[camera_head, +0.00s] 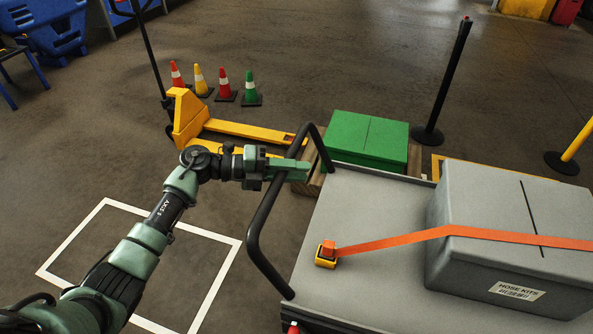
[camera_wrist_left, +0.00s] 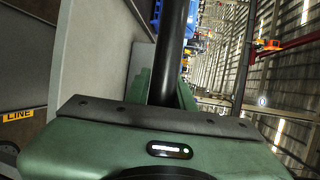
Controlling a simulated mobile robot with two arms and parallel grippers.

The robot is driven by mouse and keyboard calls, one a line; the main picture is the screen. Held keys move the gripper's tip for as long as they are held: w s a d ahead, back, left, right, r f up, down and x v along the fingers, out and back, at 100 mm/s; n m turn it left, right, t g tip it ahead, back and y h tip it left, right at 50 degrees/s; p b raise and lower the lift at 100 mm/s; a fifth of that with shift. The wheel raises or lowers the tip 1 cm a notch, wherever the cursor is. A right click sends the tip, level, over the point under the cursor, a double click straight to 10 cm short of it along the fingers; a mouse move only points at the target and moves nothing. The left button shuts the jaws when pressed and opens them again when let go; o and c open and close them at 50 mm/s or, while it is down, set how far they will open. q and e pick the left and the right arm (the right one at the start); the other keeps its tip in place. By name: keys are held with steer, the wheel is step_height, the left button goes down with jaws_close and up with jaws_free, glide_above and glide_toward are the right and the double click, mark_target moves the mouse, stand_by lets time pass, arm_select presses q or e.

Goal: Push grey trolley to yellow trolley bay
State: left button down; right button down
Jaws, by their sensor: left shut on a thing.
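The grey trolley (camera_head: 350,215) fills the right of the head view, with a black tubular push handle (camera_head: 262,225) at its left end. My left gripper (camera_head: 298,169) is shut on the upper part of that handle. In the left wrist view the black handle bar (camera_wrist_left: 176,45) runs between the fingers, and the grey deck (camera_wrist_left: 95,55) shows beside it. A grey box (camera_head: 470,225) labelled HOSE KITS rides on the deck under an orange strap (camera_head: 400,240). A yellow floor line (camera_head: 480,167) shows behind the trolley, partly hidden by it. My right gripper is not in view.
A green box (camera_head: 367,137) on a wooden pallet stands close behind the trolley. A yellow pallet jack (camera_head: 190,118) and several small cones (camera_head: 226,87) are at the back left. A black post (camera_head: 450,80) stands at the back right. A white floor square (camera_head: 75,235) lies left.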

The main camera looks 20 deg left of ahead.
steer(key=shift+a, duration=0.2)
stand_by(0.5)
arm_select(q)
steer(key=shift+d, duration=0.1)
steer(key=shift+s+d, duration=0.1)
steer(key=shift+d, duration=1.05)
steer(key=c, duration=1.3)
jaws_free()
steer(key=shift+o, duration=0.5)
steer(key=shift+a, duration=0.15)
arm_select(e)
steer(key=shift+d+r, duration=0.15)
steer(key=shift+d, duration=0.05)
arm_select(q)
steer(key=shift+a, duration=0.1)
